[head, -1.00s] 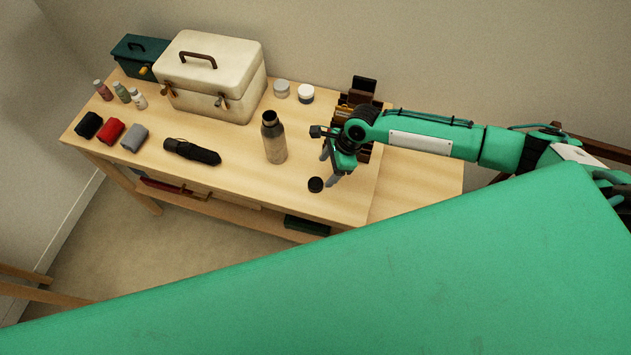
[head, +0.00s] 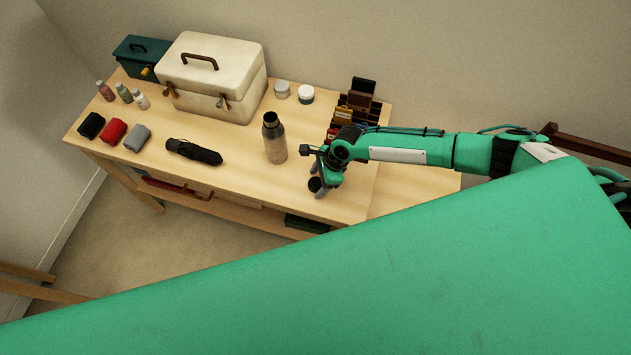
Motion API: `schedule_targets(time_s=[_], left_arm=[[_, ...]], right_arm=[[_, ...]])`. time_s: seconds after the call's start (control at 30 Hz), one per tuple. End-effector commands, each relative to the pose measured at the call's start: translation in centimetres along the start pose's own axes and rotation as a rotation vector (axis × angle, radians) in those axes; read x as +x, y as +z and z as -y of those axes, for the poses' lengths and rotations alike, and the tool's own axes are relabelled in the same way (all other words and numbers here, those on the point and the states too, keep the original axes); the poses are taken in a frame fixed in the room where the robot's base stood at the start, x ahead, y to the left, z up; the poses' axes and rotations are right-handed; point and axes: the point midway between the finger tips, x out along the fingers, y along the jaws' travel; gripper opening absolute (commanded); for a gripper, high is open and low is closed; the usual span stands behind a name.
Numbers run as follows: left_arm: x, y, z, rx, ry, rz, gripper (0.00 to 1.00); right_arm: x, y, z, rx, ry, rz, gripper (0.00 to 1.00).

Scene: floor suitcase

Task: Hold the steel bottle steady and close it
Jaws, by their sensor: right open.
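The steel bottle (head: 275,142) stands upright on the wooden table, and its dark mouth shows open at the top. A small black cap (head: 314,185) lies on the table to the right of and nearer than the bottle. My right gripper (head: 318,186) is open and low over the table at the cap, with its fingers pointing down around or beside it; I cannot tell whether they touch it. The fingers hide part of the cap. My left gripper is not in view.
A cream case (head: 213,75) and a dark green box (head: 140,58) stand at the back left.

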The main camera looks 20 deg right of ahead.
Motion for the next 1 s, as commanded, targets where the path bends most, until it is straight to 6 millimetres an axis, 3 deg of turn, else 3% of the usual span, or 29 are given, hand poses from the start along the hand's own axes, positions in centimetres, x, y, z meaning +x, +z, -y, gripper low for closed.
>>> schedule_targets(time_s=[0.33,0.57,1.0], left_arm=[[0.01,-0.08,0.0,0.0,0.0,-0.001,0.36],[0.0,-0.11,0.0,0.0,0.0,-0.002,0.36],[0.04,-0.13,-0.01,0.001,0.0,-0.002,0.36]], right_arm=[[0.07,-0.03,0.01,0.0,0.0,0.0,0.65],[0.06,-0.03,0.0,0.0,0.0,0.0,0.19],[-0.23,0.12,0.0,0.0,0.0,0.001,0.19]])
